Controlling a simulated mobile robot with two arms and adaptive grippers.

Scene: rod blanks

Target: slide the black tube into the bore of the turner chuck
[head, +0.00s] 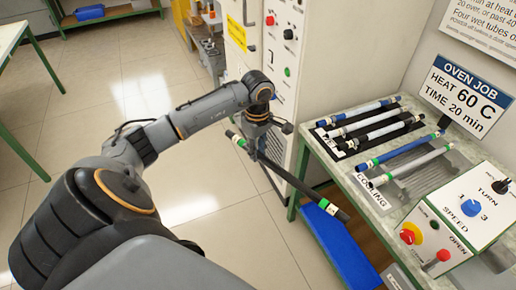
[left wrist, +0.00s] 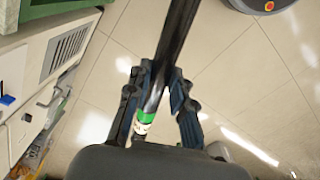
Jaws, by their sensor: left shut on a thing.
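The black tube (head: 295,182) has green and white bands near its ends. My left gripper (head: 259,148) is shut on it closer to its upper left end, and the tube slants down to the right in front of the bench. In the left wrist view the black tube (left wrist: 176,35) runs between the fingers of my left gripper (left wrist: 163,82), with a green and white band near the palm. The turner's control box (head: 460,215) stands at the right, marked TURN, SPEED and OPEN. I cannot make out the chuck or its bore. My right gripper is out of view.
Several banded tubes lie on a black rack (head: 352,146) and on the cooling rack (head: 425,180) of the bench. A blue bin (head: 335,243) sits below the bench edge. A tall cabinet (head: 305,45) stands behind. The floor at left is clear.

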